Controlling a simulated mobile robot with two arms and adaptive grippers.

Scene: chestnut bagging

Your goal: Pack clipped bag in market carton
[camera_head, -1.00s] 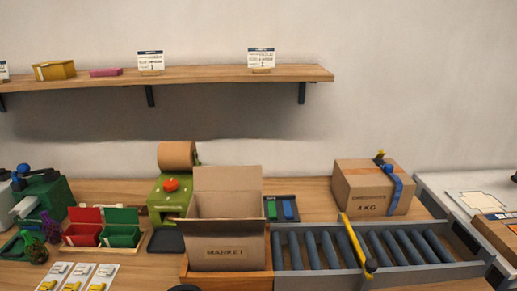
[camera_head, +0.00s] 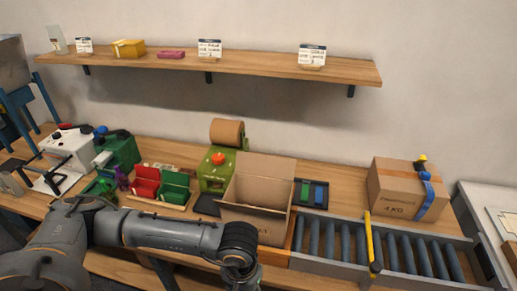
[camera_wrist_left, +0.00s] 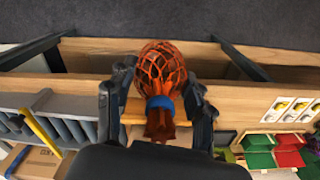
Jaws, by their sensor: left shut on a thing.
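The clipped bag, an orange net bag (camera_wrist_left: 161,66) with a blue clip (camera_wrist_left: 160,102) at its neck, shows in the left wrist view. My left gripper (camera_wrist_left: 160,112) is shut on its neck, one finger on each side. In the head view my left arm reaches in from the left and its wrist (camera_head: 240,245) is in front of the market carton (camera_head: 248,218). The bag and the fingertips cannot be made out there. The carton stands open-topped on the bench with its back flap up; its floor is hidden. My right gripper is not in view.
A roller conveyor (camera_head: 343,240) with a yellow bar (camera_head: 370,240) lies right of the carton. A closed carton (camera_head: 400,190) stands behind it. Red (camera_head: 147,184) and green (camera_head: 175,188) bins and a green paper-roll dispenser (camera_head: 214,172) stand left of the carton.

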